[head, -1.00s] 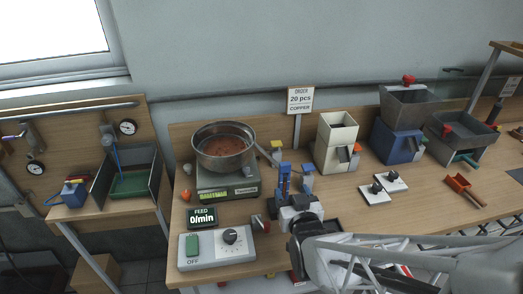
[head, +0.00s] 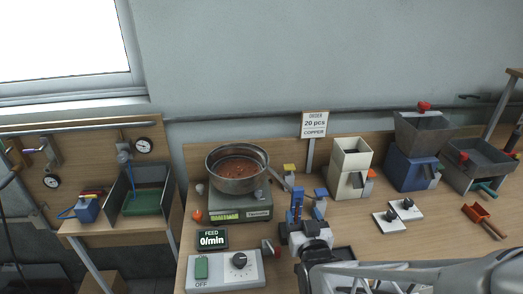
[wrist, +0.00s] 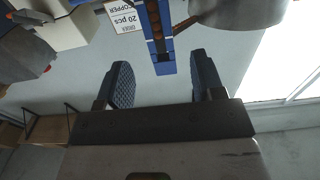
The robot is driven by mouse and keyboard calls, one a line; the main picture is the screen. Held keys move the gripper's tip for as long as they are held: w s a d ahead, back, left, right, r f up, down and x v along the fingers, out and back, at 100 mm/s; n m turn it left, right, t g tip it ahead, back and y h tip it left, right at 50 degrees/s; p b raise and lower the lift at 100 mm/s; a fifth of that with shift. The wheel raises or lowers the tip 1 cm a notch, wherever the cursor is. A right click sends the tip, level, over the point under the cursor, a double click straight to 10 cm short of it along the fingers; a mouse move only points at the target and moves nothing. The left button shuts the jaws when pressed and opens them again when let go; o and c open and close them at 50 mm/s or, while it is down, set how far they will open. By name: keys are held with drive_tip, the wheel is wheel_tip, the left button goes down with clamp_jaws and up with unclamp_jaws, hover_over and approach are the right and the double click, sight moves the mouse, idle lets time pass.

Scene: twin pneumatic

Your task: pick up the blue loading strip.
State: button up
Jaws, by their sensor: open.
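The blue loading strip (wrist: 162,58) shows in the wrist view at the top middle, a narrow blue channel with a row of brown pieces along it. My gripper (wrist: 164,78) is open in that view, with its dark ridged fingers left and right of the strip's near end. Clear gaps show on both sides, so nothing is gripped. In the head view my gripper (head: 297,208) is at the front of the bench, where blue upright parts overlap; I cannot separate fingers from strip there. How far the strip lies beyond the fingertips is hard to tell.
A round metal bowl (head: 236,184) of copper pieces stands on a scale (head: 240,207) to the left. A feed control box (head: 224,270) is in front. A cream hopper (head: 350,168), a blue hopper (head: 412,170) and two small knob plates (head: 388,221) stand to the right. An order sign (head: 314,124) rises behind.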

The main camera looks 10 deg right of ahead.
sight(298, 204)
drive_tip(key=shift+w, duration=0.35)
drive_tip(key=shift+w, duration=0.15)
drive_tip(key=shift+w, duration=2.45)
clamp_jaws()
